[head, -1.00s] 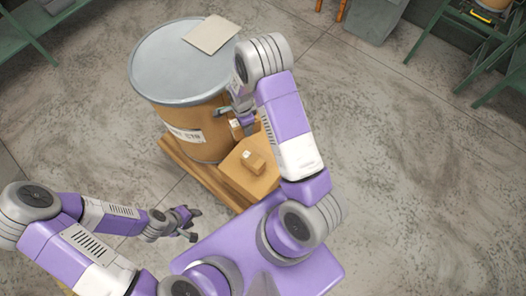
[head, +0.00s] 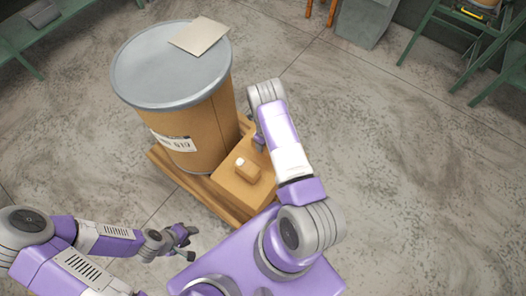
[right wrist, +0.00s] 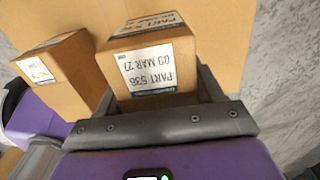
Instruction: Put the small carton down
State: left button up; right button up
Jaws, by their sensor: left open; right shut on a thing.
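The small carton (right wrist: 150,72) is between the fingers of my right gripper (right wrist: 157,98) in the right wrist view, its printed white label facing the camera. My right gripper is shut on it. In the head view my right arm hides this carton and most of the gripper. A second small carton (head: 246,169) sits on top of the large carton (head: 232,190); it also shows left of the held one in the right wrist view (right wrist: 62,72). I cannot tell whether the held carton touches the large carton's top. My left gripper (head: 184,240) is open and empty over the floor.
A big brown drum (head: 190,125) with a grey lid stands beside the large carton on a wooden pallet (head: 172,172). A flat sheet (head: 200,36) lies on the lid. Green benches and a grey bin (head: 366,20) stand at the back. The floor at right is clear.

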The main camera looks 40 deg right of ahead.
jog(key=shift+f+b, duration=0.75)
jog(key=shift+f, duration=1.55)
jog(key=shift+f, duration=0.1)
jog(key=shift+f, duration=0.1)
jog(key=o, duration=1.7)
jog(key=shift+c, duration=0.2)
